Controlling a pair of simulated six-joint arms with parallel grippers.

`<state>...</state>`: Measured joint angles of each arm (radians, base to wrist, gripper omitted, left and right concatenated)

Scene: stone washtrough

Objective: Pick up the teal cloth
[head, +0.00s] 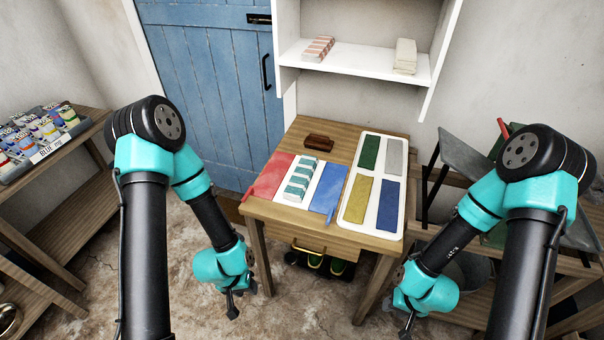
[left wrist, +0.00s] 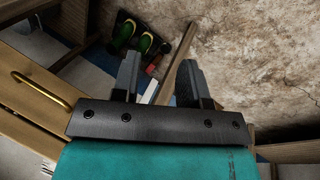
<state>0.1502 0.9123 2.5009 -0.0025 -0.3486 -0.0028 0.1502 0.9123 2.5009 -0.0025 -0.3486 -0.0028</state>
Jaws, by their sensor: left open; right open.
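The teal cloth (head: 299,179), folded and striped teal and white, lies on a white mat (head: 322,168) on the wooden table. That mat sits between a red mat (head: 270,176) and a blue mat (head: 328,190). My left gripper (head: 233,308) is open and empty, pointing down in front of the table's left side, lower than the tabletop and apart from the cloth. In the left wrist view its two fingers (left wrist: 158,78) stand apart with nothing between them; the cloth is not seen there. My right gripper (head: 408,326) is open, low in front of the table's right side.
A white tray (head: 348,217) with green, grey, yellow and blue pieces fills the table's right. A brown block (head: 319,142) lies at the back. A white shelf (head: 350,60) above bears a pink-striped cloth (head: 318,49) and a beige cloth (head: 405,56). Boots (left wrist: 124,36) stand below.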

